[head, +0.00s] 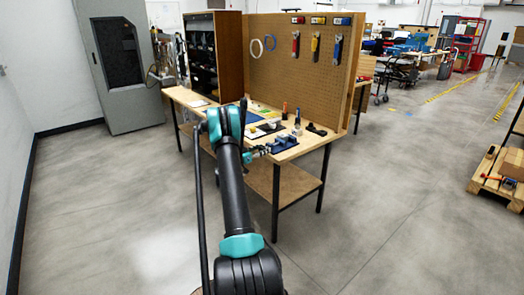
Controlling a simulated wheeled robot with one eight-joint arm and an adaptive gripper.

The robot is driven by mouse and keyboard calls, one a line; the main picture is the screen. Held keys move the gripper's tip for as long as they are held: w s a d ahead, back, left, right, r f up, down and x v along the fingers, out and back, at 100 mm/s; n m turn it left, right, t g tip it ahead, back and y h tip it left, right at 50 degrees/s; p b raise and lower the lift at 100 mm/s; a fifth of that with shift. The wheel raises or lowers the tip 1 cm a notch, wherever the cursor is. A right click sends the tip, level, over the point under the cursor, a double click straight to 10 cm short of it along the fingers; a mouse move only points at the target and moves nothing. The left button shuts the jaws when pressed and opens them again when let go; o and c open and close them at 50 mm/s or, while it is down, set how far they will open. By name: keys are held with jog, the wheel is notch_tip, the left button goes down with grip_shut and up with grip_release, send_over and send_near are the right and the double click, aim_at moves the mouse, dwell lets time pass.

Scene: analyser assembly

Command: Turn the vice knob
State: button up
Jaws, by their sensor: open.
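A small blue vice (285,141) appears to sit on the near right part of the wooden workbench (305,146). Its knob is too small to make out. My arm reaches forward to the bench's front edge. My gripper (267,150) is at that edge, just left of the blue vice. It is open. I cannot tell whether it touches the vice or its knob, and my wrist hides part of the bench behind it.
A pegboard (275,75) with hanging tools stands behind the bench. Small tools and bottles lie around the vice. A dark shelf cabinet (229,60) stands at the bench's left. Open grey floor (390,220) lies to the right, with a pallet (490,181) at the far right.

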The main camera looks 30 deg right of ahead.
jog(key=shift+c, duration=0.6)
jog(key=c, duration=1)
jog(key=shift+c, duration=0.2)
jog(key=n, duration=0.3)
jog(key=shift+n, duration=0.4)
jog(key=shift+w+n, duration=0.1)
jog(key=shift+n, duration=1.8)
